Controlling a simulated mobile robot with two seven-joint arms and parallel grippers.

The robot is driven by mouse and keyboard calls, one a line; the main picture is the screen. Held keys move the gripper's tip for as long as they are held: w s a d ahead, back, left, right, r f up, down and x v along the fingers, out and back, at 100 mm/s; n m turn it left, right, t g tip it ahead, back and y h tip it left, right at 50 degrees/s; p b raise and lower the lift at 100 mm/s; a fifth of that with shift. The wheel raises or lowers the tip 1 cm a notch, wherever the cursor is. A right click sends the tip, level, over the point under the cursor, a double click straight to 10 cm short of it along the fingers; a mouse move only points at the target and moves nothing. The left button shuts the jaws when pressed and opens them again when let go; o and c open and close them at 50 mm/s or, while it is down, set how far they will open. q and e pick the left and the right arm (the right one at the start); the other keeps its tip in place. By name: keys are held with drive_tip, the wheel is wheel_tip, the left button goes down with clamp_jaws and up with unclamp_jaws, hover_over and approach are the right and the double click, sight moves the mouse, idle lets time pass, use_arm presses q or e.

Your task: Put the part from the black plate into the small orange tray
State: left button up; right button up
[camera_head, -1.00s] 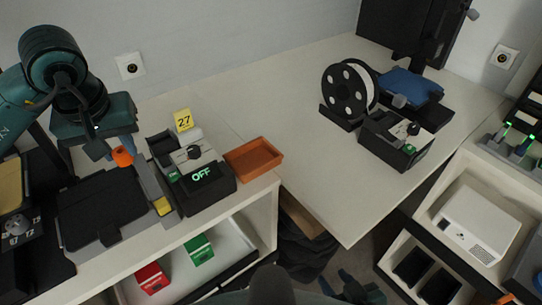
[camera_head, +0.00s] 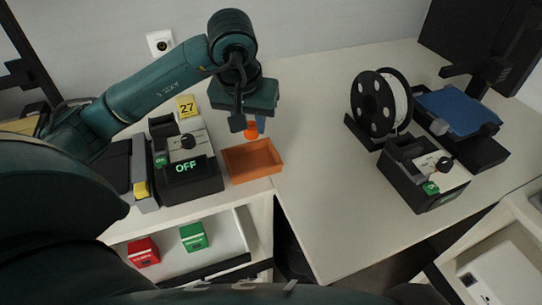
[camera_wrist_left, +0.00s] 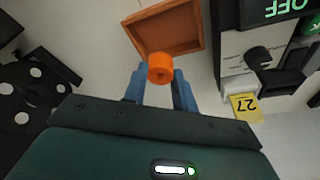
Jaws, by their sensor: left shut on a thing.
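The part is a small orange cylinder (camera_head: 251,131), also in the left wrist view (camera_wrist_left: 160,68). My left gripper (camera_head: 254,127) is shut on it and holds it in the air at the back edge of the small orange tray (camera_head: 272,174). In the left wrist view the part sits between the blue fingertips (camera_wrist_left: 159,78), with the tray (camera_wrist_left: 199,38) just beyond it. The tray looks empty. The black plate (camera_head: 117,165) is at the left, mostly hidden behind my left arm. My right gripper does not clearly show.
A black device reading OFF (camera_head: 189,166) with a yellow 27 tag (camera_head: 187,107) stands just left of the tray. A filament spool (camera_head: 381,105) and a second black device (camera_head: 424,172) stand to the right.

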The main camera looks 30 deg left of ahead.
sight(248, 137)
use_arm(q)
drive_tip(key=f, duration=0.4)
drive_tip(key=shift+s+a, duration=0.2)
wheel_tip(248, 137, down, 4)
drive_tip(key=shift+f, duration=0.2)
use_arm(e)
drive_tip(key=shift+s+a+r, duration=0.1)
drive_tip(key=shift+a, duration=0.05)
use_arm(q)
drive_tip(key=shift+f, duration=0.1)
drive_tip(key=shift+f, duration=0.2)
drive_tip(key=o, duration=0.9)
drive_tip(key=shift+d+r, duration=0.1)
drive_tip(key=shift+r, duration=0.05)
drive_tip(key=shift+o, duration=0.2)
drive_tip(key=shift+r, duration=0.15)
drive_tip(key=v, duration=1.2)
use_arm(e)
drive_tip(key=shift+a, duration=0.15)
